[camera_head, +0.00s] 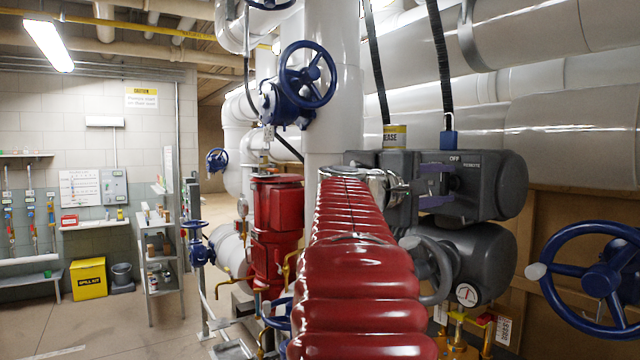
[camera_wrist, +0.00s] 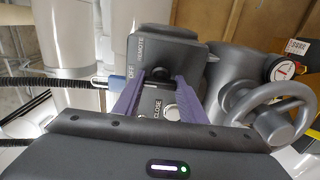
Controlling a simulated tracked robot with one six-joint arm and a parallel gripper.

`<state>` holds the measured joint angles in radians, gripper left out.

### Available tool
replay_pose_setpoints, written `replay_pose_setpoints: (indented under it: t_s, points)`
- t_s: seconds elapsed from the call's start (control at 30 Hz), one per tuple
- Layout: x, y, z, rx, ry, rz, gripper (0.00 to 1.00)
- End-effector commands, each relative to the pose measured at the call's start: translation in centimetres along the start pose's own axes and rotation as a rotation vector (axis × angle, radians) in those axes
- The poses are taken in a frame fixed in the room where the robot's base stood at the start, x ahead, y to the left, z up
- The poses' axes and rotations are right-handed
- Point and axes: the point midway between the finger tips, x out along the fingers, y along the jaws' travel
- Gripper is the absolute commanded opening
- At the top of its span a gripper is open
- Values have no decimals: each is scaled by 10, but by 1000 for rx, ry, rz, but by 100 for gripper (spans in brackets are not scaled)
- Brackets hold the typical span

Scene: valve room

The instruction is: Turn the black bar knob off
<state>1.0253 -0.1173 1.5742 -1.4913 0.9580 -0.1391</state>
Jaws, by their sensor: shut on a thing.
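The black bar knob (camera_wrist: 158,75) shows in the wrist view on the face of a dark grey actuator box (camera_wrist: 182,50), between my purple fingertips. My gripper (camera_wrist: 157,84) is shut on it from both sides. The fingers cover much of the knob, so I cannot tell exactly which way its bar points. The labels OFF, REMOTE and CLOSE are on the face around the knob. In the head view the actuator box (camera_head: 490,185) is right of my red arm, with OFF on its top edge.
A grey handwheel (camera_wrist: 272,112) and a round gauge (camera_wrist: 283,69) are close to the right of my gripper. A blue handwheel (camera_head: 590,275) stands at far right. Open floor (camera_head: 110,325) lies at left.

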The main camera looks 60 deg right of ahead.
Motion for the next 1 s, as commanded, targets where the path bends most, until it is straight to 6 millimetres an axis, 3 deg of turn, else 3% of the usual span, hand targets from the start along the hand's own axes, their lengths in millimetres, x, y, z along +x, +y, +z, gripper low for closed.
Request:
replay_pose_setpoints:
  t_s: [0.3, 0.33, 0.57, 1.0]
  points:
    - [1, -4, -4, -5, 8, -5, 15]
    - [1, -4, -4, -4, 8, -5, 40]
    - [1, -2, -2, -2, 3, -3, 56]
    - [-8, -1, -1, 0, 2, -1, 56]
